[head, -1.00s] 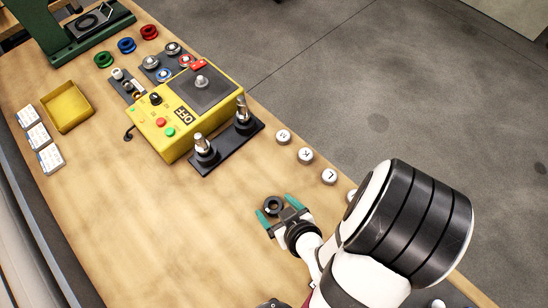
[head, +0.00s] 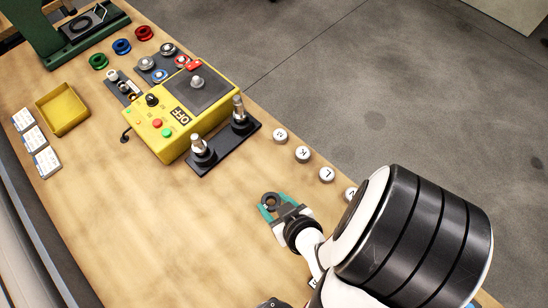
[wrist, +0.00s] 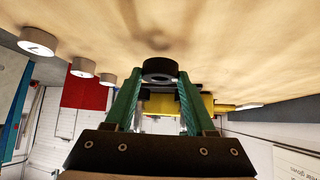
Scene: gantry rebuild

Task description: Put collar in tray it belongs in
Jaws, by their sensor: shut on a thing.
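The collar (head: 270,202) is a small dark ring with a hole, at the table's front right in the head view. My gripper (head: 274,205) has teal fingers and is shut on the collar, one finger on each side. In the wrist view the collar (wrist: 160,70) sits between the fingertips (wrist: 157,80). I cannot tell whether it still touches the table. A yellow square tray (head: 85,112) lies at the left of the table and looks empty.
A yellow control box (head: 165,150) and a black base with two upright posts (head: 222,150) stand between my gripper and the yellow tray. Round white lettered buttons (head: 303,154) line the right edge. White cards (head: 34,140) lie at the left. The front middle of the table is clear.

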